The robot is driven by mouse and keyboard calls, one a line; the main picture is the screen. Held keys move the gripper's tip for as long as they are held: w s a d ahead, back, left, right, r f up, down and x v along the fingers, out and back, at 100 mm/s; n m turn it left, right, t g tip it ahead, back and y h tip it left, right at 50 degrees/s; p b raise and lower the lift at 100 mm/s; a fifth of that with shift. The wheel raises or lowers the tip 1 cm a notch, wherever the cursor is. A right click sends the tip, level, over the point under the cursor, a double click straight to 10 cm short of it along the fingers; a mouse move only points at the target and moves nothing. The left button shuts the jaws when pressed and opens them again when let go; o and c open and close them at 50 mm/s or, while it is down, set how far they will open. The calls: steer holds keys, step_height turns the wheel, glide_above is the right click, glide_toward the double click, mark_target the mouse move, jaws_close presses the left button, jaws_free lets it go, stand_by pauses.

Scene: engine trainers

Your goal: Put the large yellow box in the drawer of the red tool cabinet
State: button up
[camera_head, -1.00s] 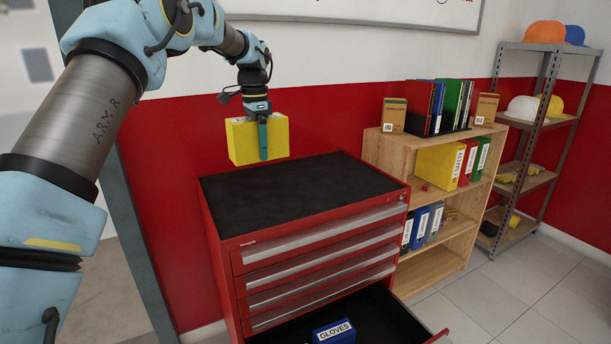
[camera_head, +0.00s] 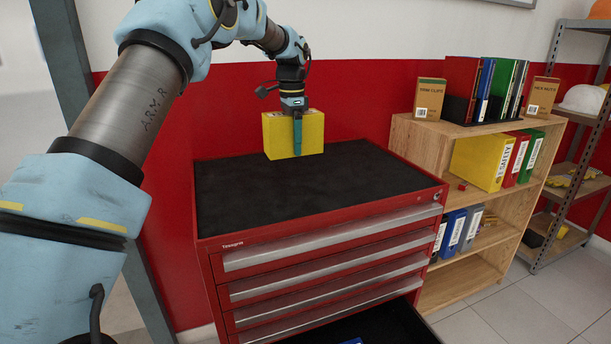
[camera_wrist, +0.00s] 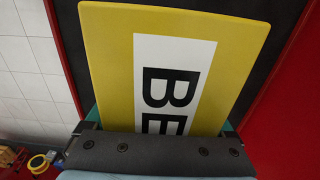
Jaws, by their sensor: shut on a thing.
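The large yellow box (camera_head: 280,136) hangs from my gripper (camera_head: 297,140), which is shut on it from above. The box is over the back part of the black top of the red tool cabinet (camera_head: 330,236); I cannot tell whether it touches the top. In the wrist view the yellow box (camera_wrist: 110,60) fills the middle and shows a white label with large black letters, partly hidden by my gripper. The cabinet's open bottom drawer (camera_head: 395,325) shows at the lower edge, cut off by the frame. A bit of a blue box (camera_head: 352,341) shows in it.
A wooden shelf (camera_head: 420,130) with binders, books and small cardboard boxes stands right of the cabinet. A metal rack (camera_head: 553,225) is farther right. The cabinet's black top (camera_head: 300,195) is otherwise bare. A red wall is behind.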

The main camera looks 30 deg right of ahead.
mark_target(293, 181)
step_height(293, 181, down, 9)
steer(key=p, duration=0.2)
steer(key=shift+r+p, duration=0.2)
steer(key=shift+p, duration=0.1)
steer(key=shift+f, duration=0.15)
steer(key=o, duration=1.4)
steer(key=shift+o, duration=0.2)
